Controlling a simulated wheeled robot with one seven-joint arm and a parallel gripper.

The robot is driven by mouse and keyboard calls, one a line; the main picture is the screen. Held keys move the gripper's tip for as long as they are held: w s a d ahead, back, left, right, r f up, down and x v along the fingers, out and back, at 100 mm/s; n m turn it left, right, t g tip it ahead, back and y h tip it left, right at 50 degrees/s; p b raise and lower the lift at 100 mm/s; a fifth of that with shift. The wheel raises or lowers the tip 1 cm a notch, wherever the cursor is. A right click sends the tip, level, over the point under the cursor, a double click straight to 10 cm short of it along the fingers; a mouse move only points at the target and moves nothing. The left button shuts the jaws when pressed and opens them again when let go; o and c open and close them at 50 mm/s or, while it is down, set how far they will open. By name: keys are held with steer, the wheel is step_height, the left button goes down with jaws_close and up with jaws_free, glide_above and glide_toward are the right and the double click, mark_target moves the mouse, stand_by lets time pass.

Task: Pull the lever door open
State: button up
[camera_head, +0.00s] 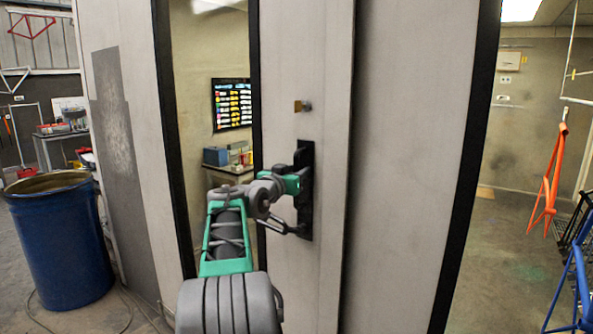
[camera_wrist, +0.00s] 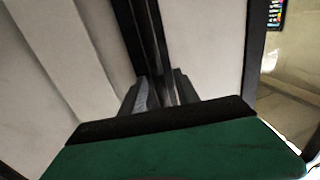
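The door (camera_head: 285,75) is a pale grey panel with a tall window on its left part. It looks closed, with a narrow seam at its right edge. A dark lever handle and its tall black plate (camera_head: 307,212) sit on the door right of the window. My gripper (camera_head: 298,183) is at the upper part of the handle and hides some of it. In the wrist view my gripper's two fingers (camera_wrist: 163,93) are close together, on either side of a dark upright bar (camera_wrist: 146,30) that looks like the handle. Whether they press on it is unclear.
A small brass-coloured fitting (camera_head: 302,106) sticks out above the handle. A blue drum (camera_head: 62,245) stands on the floor at left. At right, beyond the grey wall panel (camera_head: 415,150), an orange frame (camera_head: 546,185) hangs and a blue frame (camera_head: 578,285) stands lower.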

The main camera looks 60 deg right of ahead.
steer(key=shift+c, duration=0.3)
jaws_close()
stand_by(1.0)
